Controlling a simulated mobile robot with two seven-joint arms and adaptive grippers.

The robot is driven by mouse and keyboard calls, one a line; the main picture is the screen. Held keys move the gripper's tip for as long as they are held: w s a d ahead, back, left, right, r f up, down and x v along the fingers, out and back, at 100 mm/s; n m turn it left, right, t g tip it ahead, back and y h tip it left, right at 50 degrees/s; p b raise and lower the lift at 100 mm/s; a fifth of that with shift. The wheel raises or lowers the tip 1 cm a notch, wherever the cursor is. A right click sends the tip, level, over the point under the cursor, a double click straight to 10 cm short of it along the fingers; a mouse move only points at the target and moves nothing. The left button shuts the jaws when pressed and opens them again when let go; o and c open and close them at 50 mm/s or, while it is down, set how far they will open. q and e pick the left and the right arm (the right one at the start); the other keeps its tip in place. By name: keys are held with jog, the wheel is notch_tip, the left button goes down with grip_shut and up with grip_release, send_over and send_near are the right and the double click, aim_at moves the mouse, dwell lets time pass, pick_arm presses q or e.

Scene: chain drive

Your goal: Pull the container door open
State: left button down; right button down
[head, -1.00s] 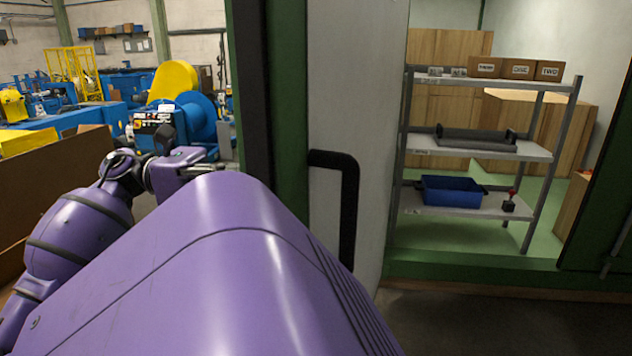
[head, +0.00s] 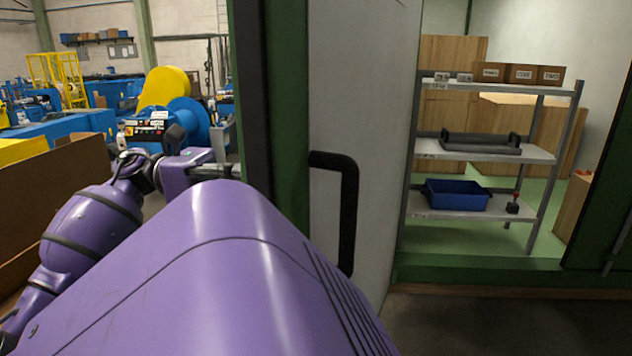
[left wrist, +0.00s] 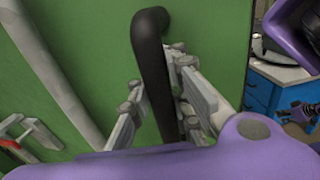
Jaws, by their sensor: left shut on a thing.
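The container door stands open, seen nearly edge-on in the head view, with a pale inner face (head: 350,110) and a green and black edge. A black bar handle (head: 348,215) is on the pale face. My left gripper (head: 222,171) reaches from the left to the door's far side, where the edge hides its fingertips. In the left wrist view, the door's green face (left wrist: 215,35) carries another black handle (left wrist: 151,60). The left gripper (left wrist: 160,105) has its fingers on both sides of this handle and is shut on it. My right gripper is not in view.
Inside the opening stands a metal shelf rack (head: 480,149) with boxes, a grey tray and a blue bin (head: 457,195). A green sill (head: 480,268) crosses the opening. Blue and yellow machines (head: 165,105) stand at the back left. A brown panel (head: 50,190) is at the left.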

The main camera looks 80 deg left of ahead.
pick_arm(q)
jog(key=shift+f, duration=0.1)
dwell(0.3)
jog(key=c, duration=1.6)
grip_release()
jog(key=shift+s, duration=0.15)
jog(key=v, duration=1.1)
jog(key=shift+s+a, duration=0.1)
jog(key=shift+s, duration=0.3)
